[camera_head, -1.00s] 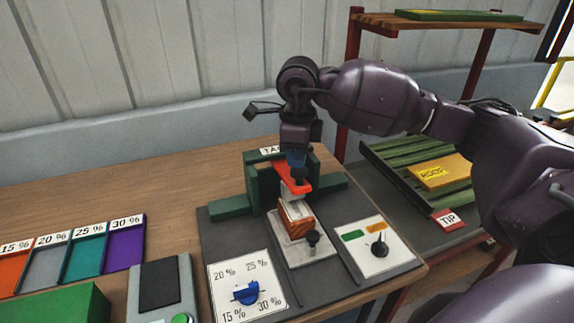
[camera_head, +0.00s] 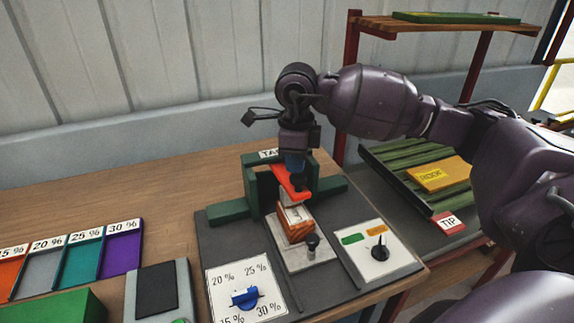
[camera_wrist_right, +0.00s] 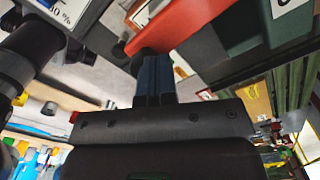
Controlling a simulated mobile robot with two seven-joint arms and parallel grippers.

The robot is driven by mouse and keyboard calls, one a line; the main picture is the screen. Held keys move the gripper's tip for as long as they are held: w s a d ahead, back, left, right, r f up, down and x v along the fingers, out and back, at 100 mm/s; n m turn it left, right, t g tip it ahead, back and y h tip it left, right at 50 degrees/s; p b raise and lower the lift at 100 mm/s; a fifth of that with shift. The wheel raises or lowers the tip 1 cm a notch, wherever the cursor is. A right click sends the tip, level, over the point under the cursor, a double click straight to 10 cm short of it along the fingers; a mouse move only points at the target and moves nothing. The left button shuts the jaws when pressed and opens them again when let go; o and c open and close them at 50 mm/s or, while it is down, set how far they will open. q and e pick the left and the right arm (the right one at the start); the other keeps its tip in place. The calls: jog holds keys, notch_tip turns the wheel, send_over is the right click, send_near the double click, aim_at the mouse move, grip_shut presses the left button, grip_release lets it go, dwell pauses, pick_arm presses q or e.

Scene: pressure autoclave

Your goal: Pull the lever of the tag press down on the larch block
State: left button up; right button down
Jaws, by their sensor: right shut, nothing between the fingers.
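The tag press (camera_head: 257,190) is a green frame on a dark base. Its red-orange lever (camera_head: 290,182) slopes toward me above the larch block (camera_head: 296,230), an orange-brown wooden block with a pale top on a light plate. A small gap shows between lever and block. My right gripper (camera_head: 297,178) is shut and empty, pointing down at the lever's front part. In the right wrist view its blue fingers (camera_wrist_right: 154,80) end at a dark part beside the red lever (camera_wrist_right: 180,22); whether they touch cannot be told. My left gripper is not in view.
A panel with a blue dial (camera_head: 245,297) and another with a black knob (camera_head: 380,251) flank the block's plate (camera_head: 300,258). Coloured trays (camera_head: 85,262) lie at left. A slatted rack (camera_head: 385,158) stands right, behind my right arm. Bare table lies left of the press.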

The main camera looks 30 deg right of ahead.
jog(key=shift+r+p, duration=0.7)
jog(key=shift+r, duration=1.1)
pick_arm(q)
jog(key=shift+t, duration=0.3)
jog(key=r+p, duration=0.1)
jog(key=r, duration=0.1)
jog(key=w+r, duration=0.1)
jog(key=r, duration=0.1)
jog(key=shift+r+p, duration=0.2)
jog(key=shift+p, duration=0.15)
pick_arm(e)
notch_tip(320, 180, up, 4)
jog(key=shift+f, duration=0.1)
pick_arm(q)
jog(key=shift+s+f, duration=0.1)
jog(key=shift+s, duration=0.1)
